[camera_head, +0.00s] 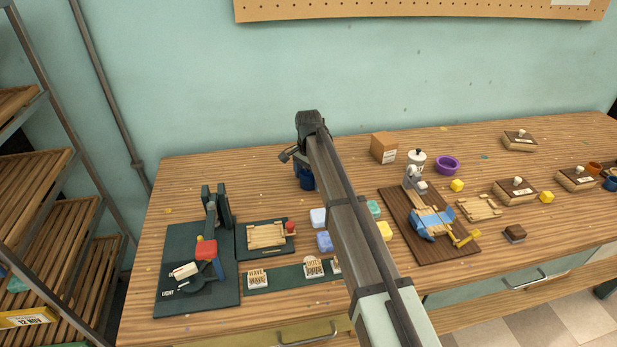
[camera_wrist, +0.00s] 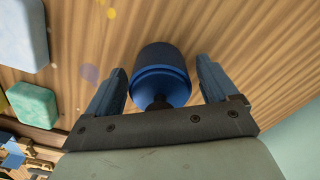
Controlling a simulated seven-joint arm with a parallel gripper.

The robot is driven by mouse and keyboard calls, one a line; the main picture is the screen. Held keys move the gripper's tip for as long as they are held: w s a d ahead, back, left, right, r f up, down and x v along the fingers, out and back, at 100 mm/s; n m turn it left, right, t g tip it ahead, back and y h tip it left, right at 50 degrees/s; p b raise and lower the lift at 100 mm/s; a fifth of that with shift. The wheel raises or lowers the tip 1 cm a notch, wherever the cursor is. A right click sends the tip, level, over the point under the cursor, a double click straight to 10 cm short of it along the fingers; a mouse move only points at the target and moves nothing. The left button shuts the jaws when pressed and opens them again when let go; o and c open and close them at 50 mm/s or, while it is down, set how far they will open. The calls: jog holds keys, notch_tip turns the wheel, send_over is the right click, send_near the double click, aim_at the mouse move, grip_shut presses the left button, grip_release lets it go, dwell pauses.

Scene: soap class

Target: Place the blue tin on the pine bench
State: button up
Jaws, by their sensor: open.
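The blue tin (camera_head: 306,181) stands on the striped wooden bench (camera_head: 265,190) near its back, partly hidden behind my arm in the head view. In the wrist view the blue tin (camera_wrist: 161,73) lies between the two fingers of my gripper (camera_wrist: 162,82). The fingers are apart, with a visible gap on each side of the tin. I cannot tell how high the fingertips are relative to the tin.
Soap blocks (camera_head: 318,217) sit just in front of the tin. A dark green board (camera_head: 190,290) with a press stands at left. Bench around the tin's left is clear.

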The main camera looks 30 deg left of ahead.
notch_tip(320, 180, up, 12)
jog(key=shift+r, duration=0.1)
dwell(0.5)
